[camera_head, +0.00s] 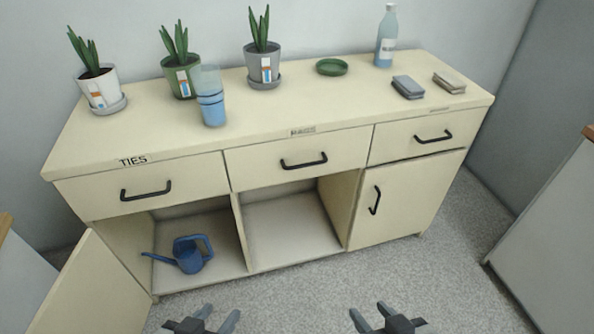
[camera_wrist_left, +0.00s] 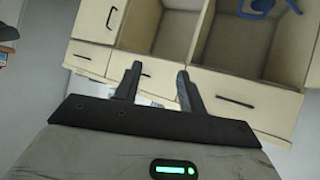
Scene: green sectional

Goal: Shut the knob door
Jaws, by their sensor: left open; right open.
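The cream cabinet (camera_head: 205,151) stands ahead. Its left door (camera_head: 95,290) is swung wide open toward me at the lower left of the head view; its outer face and any knob are hidden. The right door (camera_head: 405,200), with a black bar handle (camera_head: 375,200), is shut. My left gripper (camera_head: 202,318) is open and empty at the bottom of the head view, in front of the cabinet and right of the open door. It also shows open in the left wrist view (camera_wrist_left: 159,70). My right gripper (camera_head: 390,318) is open and empty, further right.
A blue watering can (camera_head: 188,256) sits in the open left compartment; the middle compartment (camera_head: 290,232) is empty. Clear grey floor (camera_head: 300,285) lies in front.

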